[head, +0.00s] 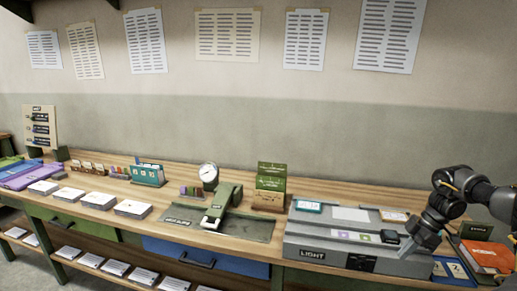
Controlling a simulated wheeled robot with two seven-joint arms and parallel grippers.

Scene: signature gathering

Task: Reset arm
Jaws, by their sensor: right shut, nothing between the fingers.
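My right arm comes in from the right edge, and my right gripper (408,256) is shut and empty. It points down and left at the right end of the grey box marked LIGHT (312,256). I cannot tell whether its tips touch the box or hover just above it. The gripper and wrist hide part of the box's right end. My left gripper is not in view.
Right of the box lie an orange-red book (487,256) and a blue card (447,269), close to my arm. A green stapler-like press (222,205), a dial gauge (208,176) and paper stacks (132,209) stand further left on the wooden bench.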

